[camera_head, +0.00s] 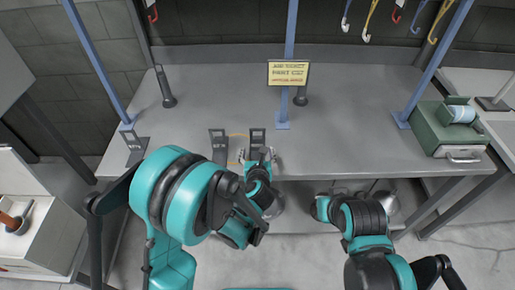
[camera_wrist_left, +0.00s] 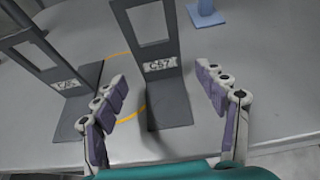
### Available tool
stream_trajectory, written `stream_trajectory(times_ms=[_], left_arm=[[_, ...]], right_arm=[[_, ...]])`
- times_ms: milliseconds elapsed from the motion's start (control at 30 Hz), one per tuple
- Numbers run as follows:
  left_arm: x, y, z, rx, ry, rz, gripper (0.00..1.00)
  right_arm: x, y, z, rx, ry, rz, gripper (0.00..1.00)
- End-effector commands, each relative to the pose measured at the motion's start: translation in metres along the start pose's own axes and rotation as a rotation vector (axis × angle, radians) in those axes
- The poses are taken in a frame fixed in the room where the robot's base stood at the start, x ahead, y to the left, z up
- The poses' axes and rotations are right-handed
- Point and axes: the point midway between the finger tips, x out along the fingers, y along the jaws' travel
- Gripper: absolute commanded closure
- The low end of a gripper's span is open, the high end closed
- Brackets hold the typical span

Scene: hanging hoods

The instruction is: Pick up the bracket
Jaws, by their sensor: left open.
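A dark grey bracket (camera_head: 257,138) with a square-holed upright plate and a flat foot stands near the table's front edge. In the left wrist view the bracket (camera_wrist_left: 158,95) carries a pale label and sits between the fingers. My left gripper (camera_head: 258,155) is open at its near side, one finger to each side of its foot; I see no clear contact. The gripper also shows in the left wrist view (camera_wrist_left: 160,85). A similar bracket (camera_head: 218,146) stands just left, also in the wrist view (camera_wrist_left: 72,92), close to the left finger. My right gripper is not visible.
Another similar bracket (camera_head: 135,147) stands at the table's left. A yellow sign (camera_head: 288,73) hangs before a blue pole. A green box (camera_head: 448,130) sits at the right. The table's (camera_head: 350,130) centre right is clear.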

Motion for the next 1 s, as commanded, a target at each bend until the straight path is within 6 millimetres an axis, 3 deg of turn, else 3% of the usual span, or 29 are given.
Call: stream_trajectory(times_ms=[300,533,567,800,833,1000], left_arm=[[0.045,-0.001,-0.001,0.001,-0.002,0.001,0.28],[0.047,-0.001,0.002,0.003,-0.002,0.000,0.28],[0.047,-0.001,0.002,0.003,-0.003,-0.001,0.33],[0.047,-0.001,0.002,0.003,-0.002,0.000,0.96],[0.047,-0.001,0.002,0.003,-0.002,0.000,1.00],[0.046,-0.001,0.002,0.003,-0.003,-0.001,1.00]], right_arm=[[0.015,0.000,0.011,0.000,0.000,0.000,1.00],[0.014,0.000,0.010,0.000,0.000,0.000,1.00],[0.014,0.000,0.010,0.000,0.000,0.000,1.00],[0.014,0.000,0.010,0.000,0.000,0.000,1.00],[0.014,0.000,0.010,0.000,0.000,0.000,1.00],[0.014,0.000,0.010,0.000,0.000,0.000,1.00]])
